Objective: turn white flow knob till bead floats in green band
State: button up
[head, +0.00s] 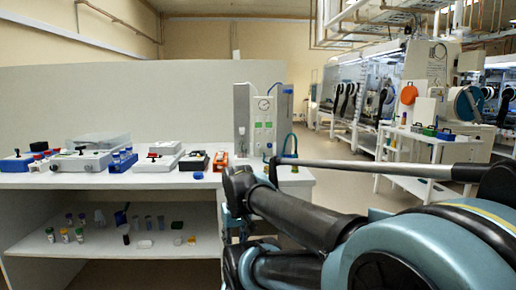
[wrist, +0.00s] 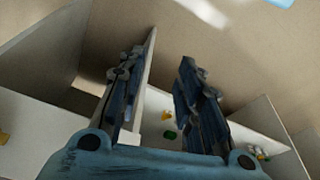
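A grey gas panel (head: 242,115) with a round gauge (head: 263,104) and green-marked parts (head: 263,125) stands at the right end of the white bench in the head view. The white flow knob, the bead and the green band are too small to make out there. My gripper (wrist: 165,62) shows in the wrist view with its two dark fingers apart and nothing between them. It is over floor and white shelving, and the panel is not recognisable in that view. In the head view my arm fills the lower right, and I cannot pick out the gripper.
The white bench (head: 120,179) carries boxes, blue racks and an orange device (head: 221,161) left of the panel. Small jars and cups stand on the lower shelf (head: 100,247). A white trolley (head: 410,150) and gloveboxes stand behind at right, with open floor between.

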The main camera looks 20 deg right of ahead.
jog(key=w+d+r+t+h, duration=0.1)
jog(key=w+d+r+t, duration=0.1)
jog(key=w+r, duration=0.4)
jog(key=w+d+r+t, duration=0.3)
jog(key=w+r, duration=0.3)
jog(key=w, duration=0.7)
jog(key=w+d+r+m+t+h, duration=0.1)
jog(key=w+d+r+t, duration=0.1)
jog(key=w+d+r, duration=0.3)
jog(key=shift+w+r+t+h, duration=0.15)
jog(key=shift+w+r, duration=0.2)
jog(key=shift+w, duration=0.4)
jog(key=shift+w+r+t+h, duration=0.1)
jog(key=shift+w+r, duration=0.25)
jog(key=shift+w, duration=0.45)
jog(key=shift+w+r+t+h, duration=0.15)
jog(key=shift+w+r, duration=0.2)
jog(key=shift+w, duration=0.4)
jog(key=w+d+r+t+h, duration=0.2)
jog(key=w+d+r, duration=0.4)
jog(key=w+d, duration=0.4)
send_near(258, 145)
jog(key=shift+x, duration=4.75)
grip_shut()
